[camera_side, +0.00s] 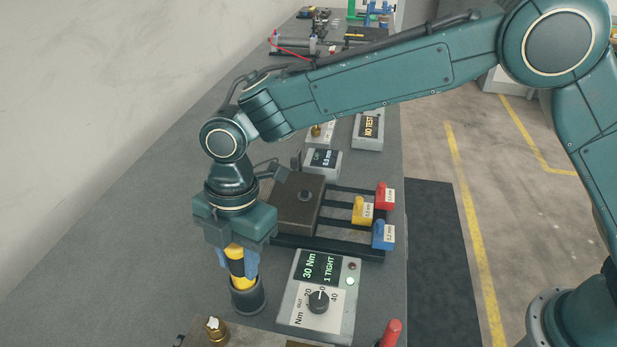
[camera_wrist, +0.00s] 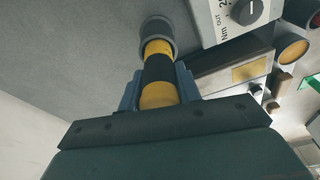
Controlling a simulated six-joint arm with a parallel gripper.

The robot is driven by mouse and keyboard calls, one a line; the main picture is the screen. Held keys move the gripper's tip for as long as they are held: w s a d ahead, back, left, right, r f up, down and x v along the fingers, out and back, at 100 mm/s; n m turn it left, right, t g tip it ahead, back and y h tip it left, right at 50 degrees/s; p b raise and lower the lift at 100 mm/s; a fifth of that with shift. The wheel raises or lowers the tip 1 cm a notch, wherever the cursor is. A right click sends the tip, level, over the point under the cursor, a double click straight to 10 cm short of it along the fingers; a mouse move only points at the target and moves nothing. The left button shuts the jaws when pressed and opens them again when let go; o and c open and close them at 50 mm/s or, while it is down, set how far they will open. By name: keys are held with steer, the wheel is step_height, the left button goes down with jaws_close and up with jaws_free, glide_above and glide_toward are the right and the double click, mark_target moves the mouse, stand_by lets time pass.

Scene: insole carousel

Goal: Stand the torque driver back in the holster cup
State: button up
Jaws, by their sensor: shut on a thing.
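The torque driver (camera_side: 236,268) is banded yellow and black and stands about upright in the side view. My gripper (camera_side: 238,259) is shut on it from above, with a blue-grey finger on each side. The dark grey holster cup (camera_side: 248,300) is at the driver's lower end, and the driver's bottom appears to be inside its rim. In the wrist view the driver (camera_wrist: 159,72) runs from between my fingers (camera_wrist: 158,90) to the grey cup (camera_wrist: 155,28). The driver's upper part is hidden by my gripper, and its tip is hidden at the cup.
A torque box (camera_side: 318,300) reading "30 Nm 1 TIGHT", with a black knob, stands just right of the cup. A brown block (camera_side: 297,203) and red, yellow and blue tagged pieces (camera_side: 362,209) are behind it. A metal plate (camera_side: 235,336) lies in front. Bench to the left is clear.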

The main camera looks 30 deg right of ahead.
steer(key=o, duration=1.2)
steer(key=shift+c, duration=0.2)
steer(key=shift+r, duration=0.1)
steer(key=r, duration=0.4)
steer(key=d+r, duration=0.1)
steer(key=r, duration=0.3)
steer(key=w+r, duration=0.1)
steer(key=r, duration=0.2)
steer(key=shift+d+r, duration=0.25)
steer(key=shift+r, duration=0.15)
steer(key=shift+d+r, duration=0.15)
steer(key=shift+r, duration=0.7)
